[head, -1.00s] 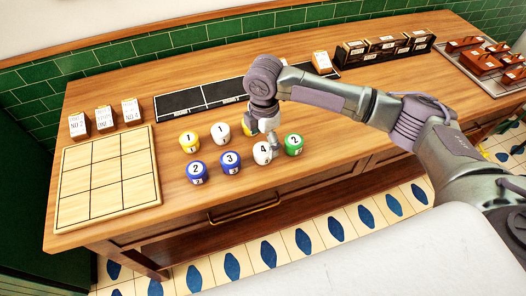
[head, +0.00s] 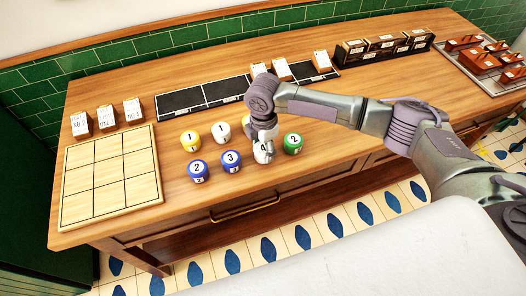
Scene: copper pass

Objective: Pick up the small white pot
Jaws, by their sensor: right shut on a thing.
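The white pot marked 4 (head: 261,156) stands in the front row on the wooden counter, between a blue pot marked 3 (head: 230,160) and a green pot marked 2 (head: 293,143). My right gripper (head: 264,146) points down over the white 4 pot and is shut on it. The fingers hide part of its top and back. The pot looks upright, at counter level; I cannot tell if it is lifted. A second white pot, marked 1 (head: 221,131), stands behind and to the left. My left gripper is not in view.
A yellow pot (head: 190,139) and another blue pot (head: 198,170) stand to the left. A wooden grid board (head: 107,177) fills the counter's left end. Dark boxes (head: 385,46) and a tray of brown items (head: 483,76) are at right.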

